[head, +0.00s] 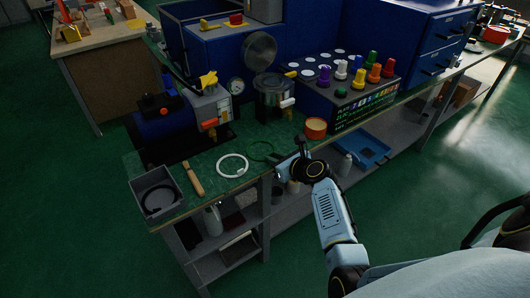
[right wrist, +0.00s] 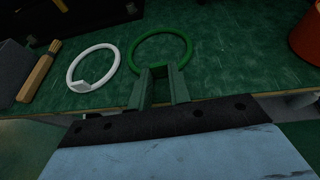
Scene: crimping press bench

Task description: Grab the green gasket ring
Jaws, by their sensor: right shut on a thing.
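The green gasket ring (right wrist: 160,36) lies on the green bench mat in the right wrist view. It also shows in the head view (head: 261,144), to the right of the white ring. My right gripper (right wrist: 158,70) is at the ring's near edge, with its fingertips closed on that part of the rim. In the head view the right gripper (head: 279,160) reaches over the bench's front edge from the right. My left gripper is not in either view.
A white ring (head: 218,165), a wooden-handled brush (head: 193,179) and a grey bin (head: 133,196) lie to the left.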

